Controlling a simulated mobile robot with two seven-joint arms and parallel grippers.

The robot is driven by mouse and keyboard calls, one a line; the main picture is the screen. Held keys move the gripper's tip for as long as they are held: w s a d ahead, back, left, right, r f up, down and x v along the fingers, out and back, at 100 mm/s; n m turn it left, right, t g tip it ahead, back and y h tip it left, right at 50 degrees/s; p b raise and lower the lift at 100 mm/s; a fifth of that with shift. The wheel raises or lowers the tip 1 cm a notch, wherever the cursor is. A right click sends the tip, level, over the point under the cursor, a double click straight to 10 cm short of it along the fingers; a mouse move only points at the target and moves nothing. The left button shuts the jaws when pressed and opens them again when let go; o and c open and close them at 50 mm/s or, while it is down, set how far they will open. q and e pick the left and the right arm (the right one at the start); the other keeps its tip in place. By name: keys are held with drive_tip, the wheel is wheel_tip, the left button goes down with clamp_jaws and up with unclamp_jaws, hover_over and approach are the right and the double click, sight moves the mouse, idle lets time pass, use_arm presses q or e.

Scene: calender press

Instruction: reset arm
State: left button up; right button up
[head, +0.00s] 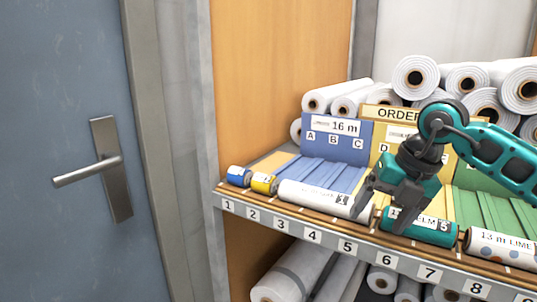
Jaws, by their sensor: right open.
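My right arm (490,150) is teal and black and reaches in from the right over the shelf. Its gripper (382,212) points down and is open, with its dark fingers apart. The fingers hang close above the front of the shelf, around slots 5 to 7. A teal roll (432,228) lies just behind and beside the right finger. A white roll (320,197) lies left of the fingers, its right end close to the left finger. I cannot tell whether the fingers touch either roll. My left gripper is not in view.
The shelf front (330,238) carries numbered labels. A blue roll (238,176), a yellow roll (264,183) and a white spotted roll (500,247) lie along it. White rolls (415,77) are stacked behind. A grey door (60,100) with a metal handle (105,168) stands left.

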drive_tip(key=s+a+m+y+p, duration=0.2)
drive_tip(key=s+a+y, duration=0.2)
drive_tip(key=a+y, duration=0.5)
drive_tip(key=s+a+m+y+p, duration=0.1)
drive_tip(key=s+a+y, duration=0.5)
drive_tip(key=a, duration=0.5)
drive_tip(key=w+d+f+m+t+h+p, duration=0.25)
drive_tip(key=d+f+m+t+h, duration=0.7)
drive_tip(key=m+t, duration=0.8)
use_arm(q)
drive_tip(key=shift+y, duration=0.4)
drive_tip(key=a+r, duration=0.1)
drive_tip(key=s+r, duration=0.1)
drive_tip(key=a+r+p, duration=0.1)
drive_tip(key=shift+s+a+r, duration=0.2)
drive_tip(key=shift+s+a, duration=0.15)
use_arm(e)
drive_tip(key=s+d+f+m+g+h, duration=0.3)
drive_tip(key=s+d+f+m+g, duration=0.1)
drive_tip(key=s+f, duration=0.3)
drive_tip(key=s+d+f+m+g+h, duration=0.3)
drive_tip(key=s+d+f+m+g, duration=0.1)
drive_tip(key=f, duration=0.7)
drive_tip(key=s+m+g, duration=0.1)
drive_tip(key=s+m, duration=0.1)
drive_tip(key=s, duration=0.1)
drive_tip(key=shift+h, duration=0.35)
drive_tip(key=shift+m, duration=0.25)
